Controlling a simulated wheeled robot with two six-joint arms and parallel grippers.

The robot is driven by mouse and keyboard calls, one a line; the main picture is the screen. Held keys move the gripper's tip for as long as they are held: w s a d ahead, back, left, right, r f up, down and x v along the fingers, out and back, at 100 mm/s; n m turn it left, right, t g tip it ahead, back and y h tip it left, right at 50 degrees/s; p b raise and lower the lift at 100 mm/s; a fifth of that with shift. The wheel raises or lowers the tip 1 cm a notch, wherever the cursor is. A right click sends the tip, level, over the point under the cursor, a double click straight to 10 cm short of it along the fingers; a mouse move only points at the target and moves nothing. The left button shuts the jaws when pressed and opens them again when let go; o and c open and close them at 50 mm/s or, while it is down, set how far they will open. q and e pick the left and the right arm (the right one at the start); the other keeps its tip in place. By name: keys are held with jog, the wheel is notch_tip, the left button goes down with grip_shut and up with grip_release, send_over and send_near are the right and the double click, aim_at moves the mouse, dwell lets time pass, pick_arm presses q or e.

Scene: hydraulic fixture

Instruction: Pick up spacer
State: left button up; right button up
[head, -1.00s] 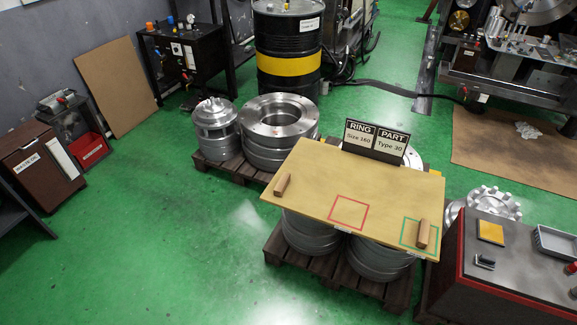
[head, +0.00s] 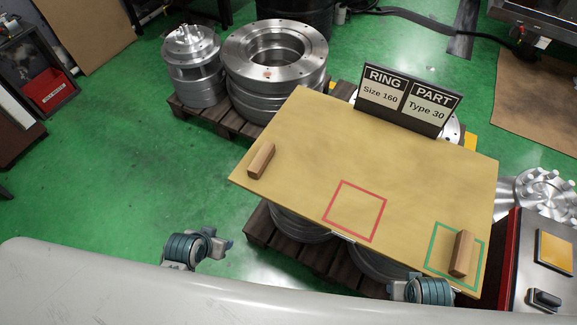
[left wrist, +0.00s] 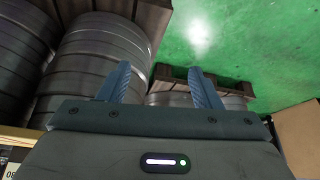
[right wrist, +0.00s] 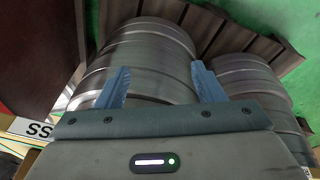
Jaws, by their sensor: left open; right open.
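Two wooden blocks that look like spacers lie on a tan board. One block (head: 261,161) is near the board's left edge. The other block (head: 463,253) lies inside the green square at the right front corner. My left gripper (left wrist: 157,72) is open and empty; in the head view its arm is left of the board, clear of it. My right gripper (right wrist: 160,70) is open and empty; in the head view its arm is at the board's front right edge, below the right block. Neither wrist view shows a block.
The tan board (head: 285,140) has an empty red square (head: 383,215) and a ring and part sign (head: 408,95) at the back. Metal rings on pallets stand below and behind it. A red-sided cabinet (head: 505,262) stands close at the right.

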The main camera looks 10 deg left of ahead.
pick_arm(q)
jog(key=w+d+r+m+t+h, duration=0.1)
jog(key=w+d+r+t+h, duration=0.1)
jog(key=w+d+r+t, duration=0.45)
send_near(260, 157)
jog(key=shift+t+h, duration=0.5)
jog(key=shift+t, duration=0.15)
jog(key=w+f, duration=0.3)
jog(key=shift+w+d, duration=0.2)
jog(key=shift+d, duration=0.2)
jog(key=x, duration=0.6)
jog(key=c, duration=1.1)
pick_arm(e)
jog(key=shift+v, duration=1)
pick_arm(q)
jog(key=shift+r, duration=0.1)
pick_arm(e)
jog(key=shift+w+a, duration=0.1)
jog(key=shift+w, duration=0.05)
